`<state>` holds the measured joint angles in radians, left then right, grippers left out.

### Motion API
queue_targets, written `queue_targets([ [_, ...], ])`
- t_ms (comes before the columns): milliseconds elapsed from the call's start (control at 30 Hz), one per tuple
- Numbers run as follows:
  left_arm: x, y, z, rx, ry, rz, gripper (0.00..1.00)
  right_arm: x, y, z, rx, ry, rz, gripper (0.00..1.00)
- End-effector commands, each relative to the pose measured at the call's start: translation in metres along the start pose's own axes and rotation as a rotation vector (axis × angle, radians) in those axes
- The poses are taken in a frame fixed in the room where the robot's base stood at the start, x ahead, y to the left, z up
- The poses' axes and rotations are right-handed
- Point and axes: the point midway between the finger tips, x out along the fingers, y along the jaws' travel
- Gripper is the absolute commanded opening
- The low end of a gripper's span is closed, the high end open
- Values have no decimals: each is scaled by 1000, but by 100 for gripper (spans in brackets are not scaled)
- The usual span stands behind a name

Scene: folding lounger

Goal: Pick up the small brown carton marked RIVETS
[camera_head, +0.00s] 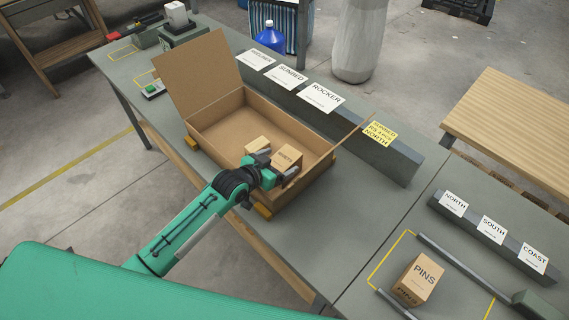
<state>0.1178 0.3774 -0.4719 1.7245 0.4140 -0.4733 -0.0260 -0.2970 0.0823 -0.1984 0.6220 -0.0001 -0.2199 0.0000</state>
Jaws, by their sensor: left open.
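The small brown carton marked RIVETS (287,157) sits inside a large open cardboard box (221,120) on the grey table. My left gripper (275,166) reaches over the near wall of the box. It is open, with its fingers close by the RIVETS carton; I cannot tell whether they touch it. Another small brown carton (257,145) lies just left of it in the box, and its marking cannot be read. My right gripper is not in view.
A brown carton marked PINS (417,281) stands in a yellow-outlined area at the lower right. A grey rail with SUNBED and ROCKER cards (321,97) runs behind the box. The box's raised flaps (196,72) flank its opening. The table between box and PINS is clear.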

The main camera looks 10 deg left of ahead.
Motion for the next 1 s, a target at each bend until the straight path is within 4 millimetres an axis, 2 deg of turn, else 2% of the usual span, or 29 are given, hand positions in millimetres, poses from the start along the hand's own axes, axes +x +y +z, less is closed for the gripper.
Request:
queue_targets([
  [133, 9, 1, 0, 0, 1, 1, 87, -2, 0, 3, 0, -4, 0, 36],
  [367, 10, 1, 0, 1, 1, 1, 87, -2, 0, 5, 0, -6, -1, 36],
  [667, 10, 1, 1, 0, 0, 1, 28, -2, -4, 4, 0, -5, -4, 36],
  [700, 9, 0, -1, 1, 3, 1, 25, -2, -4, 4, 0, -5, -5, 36],
  [1000, 8, 0, -3, 1, 3, 0, 25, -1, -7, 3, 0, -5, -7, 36],
])
